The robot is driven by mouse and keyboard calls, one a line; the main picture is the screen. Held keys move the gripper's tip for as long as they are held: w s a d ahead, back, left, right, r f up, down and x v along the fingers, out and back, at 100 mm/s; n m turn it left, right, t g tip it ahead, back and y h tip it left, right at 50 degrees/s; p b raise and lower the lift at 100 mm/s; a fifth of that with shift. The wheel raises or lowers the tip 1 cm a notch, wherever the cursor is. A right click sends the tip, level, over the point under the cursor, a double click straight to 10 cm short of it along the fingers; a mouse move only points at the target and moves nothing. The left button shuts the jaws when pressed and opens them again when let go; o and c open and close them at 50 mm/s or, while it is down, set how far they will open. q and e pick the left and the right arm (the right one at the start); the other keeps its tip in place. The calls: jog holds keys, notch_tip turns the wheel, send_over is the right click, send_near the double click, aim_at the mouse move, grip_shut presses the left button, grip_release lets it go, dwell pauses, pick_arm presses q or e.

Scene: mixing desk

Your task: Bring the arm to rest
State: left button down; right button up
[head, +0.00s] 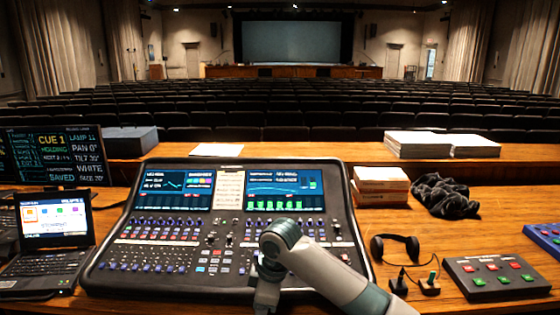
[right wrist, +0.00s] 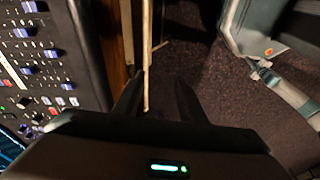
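My right arm (head: 327,272) comes in from the lower right of the head view, with its grey-and-white bent joint over the front right part of the mixing desk (head: 103,270). Its gripper is out of the head view. In the right wrist view my right gripper (right wrist: 160,80) shows two dark fingers spread apart with nothing between them. Beyond them are the wooden table edge and the dark carpet. The mixing desk fills the left side of that view, beside the gripper. My left arm and gripper are not in view.
A laptop (head: 50,228) stands left of the desk. Dark carpet (right wrist: 195,55) shows beyond the table edge.

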jog(key=s+d+f+m+t+y, duration=0.1)
jog(key=s+d+f+m, duration=0.25)
jog(key=s+f, duration=0.45)
jog(key=s+d+f+m+y, duration=0.2)
jog(key=s+f+m, duration=0.2)
jog(key=s+f, duration=0.35)
jog(key=s+d+f+m+t+h, duration=0.1)
jog(key=s+d+f+m+h, duration=0.2)
jog(key=s+d, duration=0.8)
jog(key=s+d+f+m+t+h, duration=0.15)
jog(key=s+d+m, duration=0.35)
jog(key=s+d, duration=0.6)
notch_tip(320, 180, down, 29)
jog(key=s+g, duration=0.1)
jog(key=g, duration=0.1)
jog(key=s+d+f+g, duration=0.1)
jog(key=s+d+f, duration=0.2)
jog(key=s+f, duration=1.3)
jog(key=shift+s+f+n+h, duration=0.35)
jog(key=shift+s+h, duration=0.1)
jog(key=shift+s, duration=0.6)
